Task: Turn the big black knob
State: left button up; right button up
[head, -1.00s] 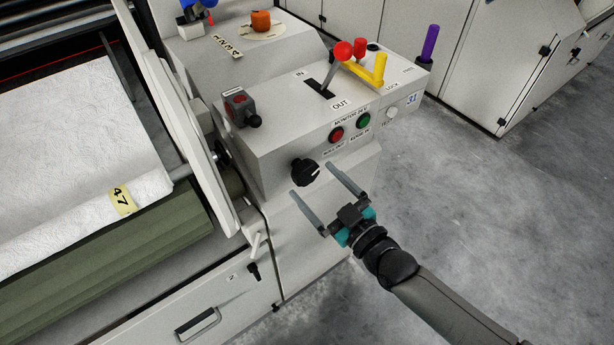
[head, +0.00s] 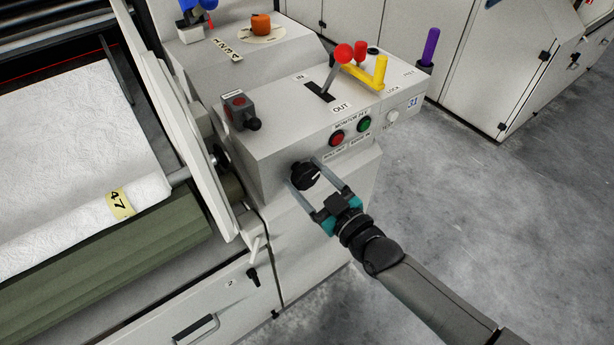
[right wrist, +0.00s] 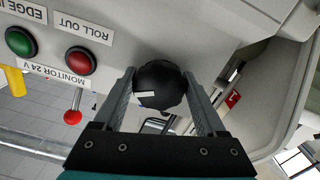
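The big black knob (head: 305,175) sits on the sloped front face of the grey control box, below the red and green buttons. It also shows in the right wrist view (right wrist: 160,86), with a white mark on it. My right gripper (head: 303,172) is open, with one finger on each side of the knob. In the right wrist view the fingers (right wrist: 160,98) stand beside the knob; a small gap seems to show on the left, and contact on the right cannot be told. My left gripper is not in view.
A red button (head: 337,138) and a green button (head: 364,124) lie just above the knob. A red-tipped lever (head: 343,53), a yellow handle (head: 381,70) and a small grey switch box (head: 238,108) stand on top. The white fabric roll (head: 80,150) is at left. Floor at right is clear.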

jog(key=c, duration=0.8)
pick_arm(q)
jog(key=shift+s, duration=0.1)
pick_arm(e)
jog(key=shift+m, duration=0.3)
jog(key=shift+m+p, duration=0.3)
jog(key=shift+m, duration=1.7)
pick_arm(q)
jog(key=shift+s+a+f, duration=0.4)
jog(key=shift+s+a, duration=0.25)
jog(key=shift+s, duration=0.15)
pick_arm(e)
jog(key=shift+s+m, duration=0.1)
jog(key=shift+m, duration=1.4)
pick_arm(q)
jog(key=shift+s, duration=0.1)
